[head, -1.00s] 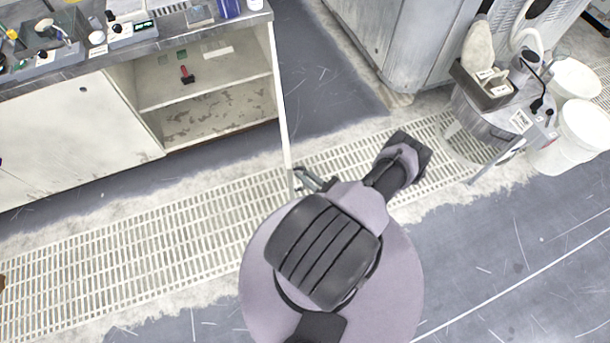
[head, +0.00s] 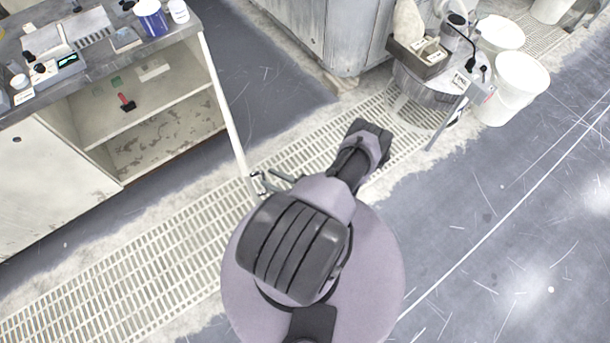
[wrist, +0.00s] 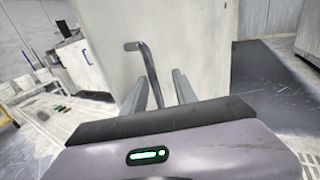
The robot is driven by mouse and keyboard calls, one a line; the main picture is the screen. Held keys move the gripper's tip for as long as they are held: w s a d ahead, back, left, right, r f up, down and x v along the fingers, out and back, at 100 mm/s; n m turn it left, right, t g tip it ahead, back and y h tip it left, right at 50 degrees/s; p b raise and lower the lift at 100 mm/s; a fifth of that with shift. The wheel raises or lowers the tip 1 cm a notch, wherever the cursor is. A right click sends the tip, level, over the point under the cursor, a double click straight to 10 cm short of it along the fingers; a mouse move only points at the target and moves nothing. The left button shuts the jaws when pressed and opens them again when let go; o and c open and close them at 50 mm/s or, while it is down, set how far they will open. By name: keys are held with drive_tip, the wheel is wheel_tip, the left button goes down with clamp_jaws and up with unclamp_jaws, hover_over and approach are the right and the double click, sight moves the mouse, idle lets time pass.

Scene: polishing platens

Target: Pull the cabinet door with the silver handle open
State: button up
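The white cabinet door (head: 226,115) stands swung out from the cabinet, roughly square to its front, and shows nearly edge-on in the head view. In the wrist view the door's pale face (wrist: 185,45) fills the middle. The silver handle (wrist: 150,72) looks like a dark grey bent bar there, reaching down between my fingers. My gripper (wrist: 158,92) is open, its two fingers apart on either side of the bar, with the bar nearer the left finger. In the head view my gripper (head: 268,182) is at the door's outer end, and my arm hides part of it.
The open cabinet compartment (head: 150,110) has a shelf with a red-handled tool (head: 126,102). A polishing machine (head: 425,90) and white buckets (head: 518,88) stand at upper right. Floor grating (head: 120,270) runs past my arm. Grey floor at right (head: 500,240) is clear.

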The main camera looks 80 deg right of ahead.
drive_tip(key=p+v, duration=0.1)
drive_tip(key=v, duration=1.4)
drive_tip(key=shift+s, duration=0.2)
drive_tip(key=shift+a+r, duration=0.1)
drive_tip(key=shift+r, duration=0.05)
